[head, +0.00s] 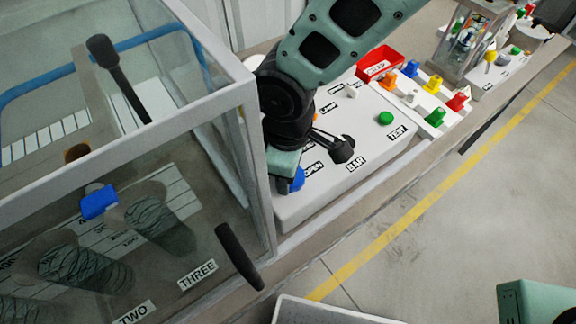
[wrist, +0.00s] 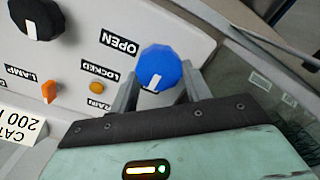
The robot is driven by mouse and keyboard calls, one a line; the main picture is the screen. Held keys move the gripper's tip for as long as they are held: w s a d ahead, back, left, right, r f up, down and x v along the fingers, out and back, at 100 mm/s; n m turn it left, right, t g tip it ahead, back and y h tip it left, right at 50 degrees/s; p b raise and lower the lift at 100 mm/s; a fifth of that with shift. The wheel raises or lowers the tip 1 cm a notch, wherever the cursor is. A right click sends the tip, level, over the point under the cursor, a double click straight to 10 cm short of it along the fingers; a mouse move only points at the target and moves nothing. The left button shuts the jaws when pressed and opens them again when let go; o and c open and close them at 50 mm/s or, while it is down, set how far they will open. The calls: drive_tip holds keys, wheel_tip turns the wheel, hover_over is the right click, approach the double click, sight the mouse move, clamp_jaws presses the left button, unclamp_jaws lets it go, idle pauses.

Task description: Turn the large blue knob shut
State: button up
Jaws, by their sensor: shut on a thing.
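The large blue knob (wrist: 159,68) sits on the white panel in the wrist view, with a white pointer mark on its face. My gripper (wrist: 160,90) has one finger on each side of it and is shut on it. The word OPEN (wrist: 119,43) is printed beside the knob and LOCKED (wrist: 100,70) is near it. In the head view the blue knob (head: 298,180) shows only in part, by the panel's left end, behind my gripper (head: 285,178). My arm hides the rest.
A glass case (head: 255,160) with a black handle (head: 238,256) stands close left of my arm. The panel (head: 385,145) also bears a black knob (head: 342,150) labelled BAR and a green button (head: 386,118). A red tray (head: 380,62) and coloured valves lie beyond.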

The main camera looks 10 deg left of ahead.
idle(0.4)
drive_tip(key=o, duration=1)
drive_tip(key=shift+r, duration=0.15)
wheel_tip(320, 180, up, 17)
drive_tip(key=shift+r+b, duration=0.1)
drive_tip(key=shift+b, duration=0.85)
